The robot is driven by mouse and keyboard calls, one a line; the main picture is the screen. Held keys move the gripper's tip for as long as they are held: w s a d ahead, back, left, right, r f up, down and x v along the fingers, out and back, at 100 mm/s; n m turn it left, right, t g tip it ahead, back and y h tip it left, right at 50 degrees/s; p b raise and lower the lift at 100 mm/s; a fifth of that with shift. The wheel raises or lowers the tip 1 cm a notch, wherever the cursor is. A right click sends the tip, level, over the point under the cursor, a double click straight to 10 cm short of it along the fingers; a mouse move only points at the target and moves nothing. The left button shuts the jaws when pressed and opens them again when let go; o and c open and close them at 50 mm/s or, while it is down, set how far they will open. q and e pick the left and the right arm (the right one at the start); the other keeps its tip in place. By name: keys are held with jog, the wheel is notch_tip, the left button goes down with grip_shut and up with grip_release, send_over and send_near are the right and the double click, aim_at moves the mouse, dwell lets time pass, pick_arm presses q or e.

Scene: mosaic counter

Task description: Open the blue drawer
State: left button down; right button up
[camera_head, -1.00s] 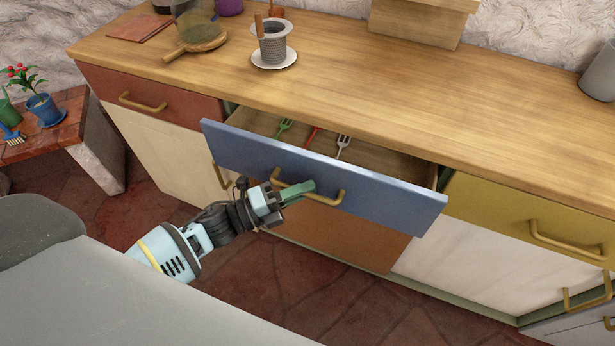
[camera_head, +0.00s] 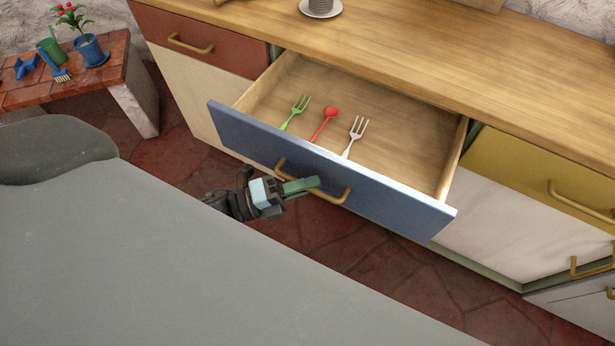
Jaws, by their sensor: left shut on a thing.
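The blue drawer (camera_head: 390,200) is pulled well out from the counter. Its wooden inside shows a green fork (camera_head: 295,111), a red spoon (camera_head: 325,122) and a white fork (camera_head: 355,136), lying side by side toward the front. A brass handle (camera_head: 335,197) is on its front. My left gripper (camera_head: 304,187) is at the left part of this handle, its green fingers shut on it. Part of the handle is hidden behind the fingers. My right gripper is not in view.
A red-brown drawer (camera_head: 205,45) on the left and a yellow drawer (camera_head: 530,180) on the right are shut. The wooden countertop (camera_head: 430,50) is mostly clear. A brick-topped bench (camera_head: 60,85) with a potted plant (camera_head: 90,50) stands at the left. Tiled floor lies below.

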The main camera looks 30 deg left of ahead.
pick_arm(q)
jog(key=c, duration=1.7)
grip_release()
jog(key=b+v, duration=0.1)
jog(key=v, duration=0.7)
jog(key=shift+r, duration=0.1)
jog(key=shift+w, duration=0.1)
